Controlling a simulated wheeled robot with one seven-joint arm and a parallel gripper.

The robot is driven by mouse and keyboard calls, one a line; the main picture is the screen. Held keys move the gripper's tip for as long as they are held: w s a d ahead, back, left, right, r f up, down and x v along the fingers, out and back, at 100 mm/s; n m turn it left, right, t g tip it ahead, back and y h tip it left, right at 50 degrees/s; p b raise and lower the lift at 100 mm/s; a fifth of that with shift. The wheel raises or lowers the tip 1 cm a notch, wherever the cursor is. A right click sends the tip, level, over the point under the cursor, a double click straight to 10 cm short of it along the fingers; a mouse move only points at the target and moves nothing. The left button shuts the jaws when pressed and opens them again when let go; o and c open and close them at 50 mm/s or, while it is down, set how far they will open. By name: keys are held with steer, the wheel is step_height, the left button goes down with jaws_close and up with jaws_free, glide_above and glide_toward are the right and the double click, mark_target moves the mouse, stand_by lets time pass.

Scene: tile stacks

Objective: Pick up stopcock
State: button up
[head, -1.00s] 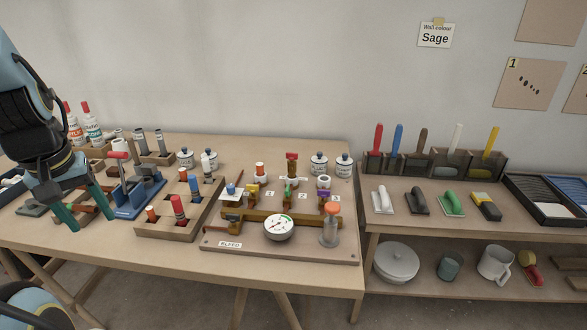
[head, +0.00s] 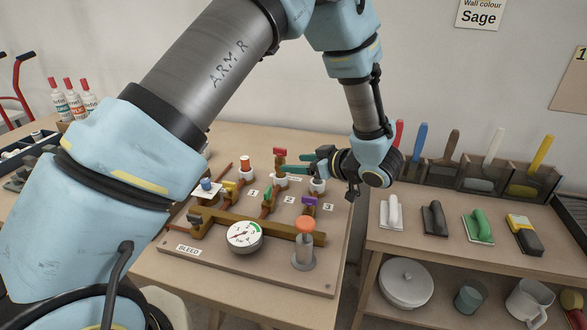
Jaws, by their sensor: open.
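A brown fitting with a red top (head: 280,153) stands at the back of the wooden board; it looks like the stopcock, though no label confirms it. My gripper (head: 287,162) reaches in from the right with its green fingers pointing left, open, close to this fitting. I cannot tell whether the fingers touch it or lie around it. The fitting's lower part is partly hidden. The board (head: 225,258) also bears valves with yellow (head: 229,186), green (head: 267,193) and purple (head: 309,201) handles beside the numbers 1, 2 and 3.
A round gauge (head: 244,237) and an orange-capped cylinder (head: 305,243) stand at the board's front. A shelf with trowels (head: 435,217) and upright handled tools is at the right. My arm hides much of the table's left.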

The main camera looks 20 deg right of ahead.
mark_target(284, 163)
steer(key=p+x, duration=0.1)
steer(key=x, duration=0.4)
steer(key=shift+a+p, duration=0.1)
steer(key=shift+p, duration=0.2)
steer(key=p+x, duration=0.2)
steer(key=x, duration=0.2)
steer(key=shift+w+a, duration=0.15)
steer(key=shift+w, duration=0.05)
steer(key=shift+w+a+f, duration=0.1)
steer(key=shift+w+f, duration=0.2)
steer(key=shift+w, duration=0.05)
jaws_close()
